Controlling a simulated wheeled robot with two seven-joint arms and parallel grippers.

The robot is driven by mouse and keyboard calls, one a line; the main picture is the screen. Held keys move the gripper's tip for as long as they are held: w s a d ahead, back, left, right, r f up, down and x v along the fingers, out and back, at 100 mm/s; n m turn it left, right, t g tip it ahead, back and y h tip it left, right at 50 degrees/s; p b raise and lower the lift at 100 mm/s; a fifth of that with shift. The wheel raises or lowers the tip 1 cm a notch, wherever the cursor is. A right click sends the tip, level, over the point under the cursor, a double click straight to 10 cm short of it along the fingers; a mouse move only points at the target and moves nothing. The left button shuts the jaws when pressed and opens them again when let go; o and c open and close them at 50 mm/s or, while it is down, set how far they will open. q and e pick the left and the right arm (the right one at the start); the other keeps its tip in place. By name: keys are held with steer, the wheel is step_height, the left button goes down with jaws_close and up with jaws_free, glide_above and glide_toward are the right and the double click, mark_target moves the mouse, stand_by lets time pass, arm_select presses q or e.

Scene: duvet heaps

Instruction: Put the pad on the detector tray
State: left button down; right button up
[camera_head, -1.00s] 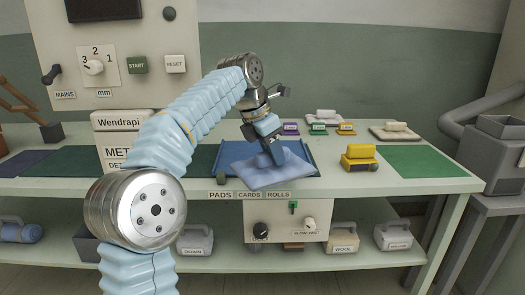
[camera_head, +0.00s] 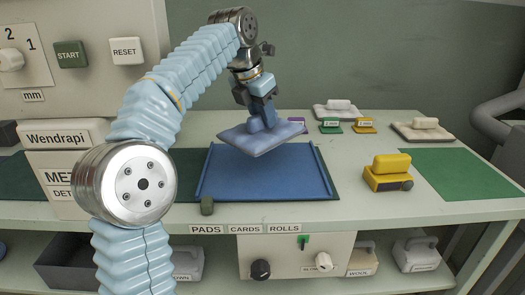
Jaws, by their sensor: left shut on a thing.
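The pad (camera_head: 258,138) is a flat grey-blue cushion with a raised pinch in its middle. My left gripper (camera_head: 262,116) is shut on that pinch and holds the pad tilted above the back part of the tray. The detector tray (camera_head: 268,176) is a blue flat panel with raised side edges on the bench, above the labels PADS, CARDS and ROLLS. Its visible surface is bare. The pad hides part of the tray's back edge. My right gripper is not in view.
A yellow block-shaped tool (camera_head: 389,173) stands right of the tray, beside a green mat (camera_head: 462,172). Small coloured tagged blocks (camera_head: 331,126) and white-handled plates (camera_head: 421,129) stand behind. The control cabinet (camera_head: 85,60) stands left.

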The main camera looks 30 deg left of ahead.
arm_select(q)
step_height(320, 180, down, 8)
steer(key=shift+s+f+b, duration=0.1)
steer(key=shift+b, duration=0.35)
steer(key=shift+f, duration=0.1)
steer(key=c, duration=0.8)
jaws_free()
steer(key=shift+c, duration=0.2)
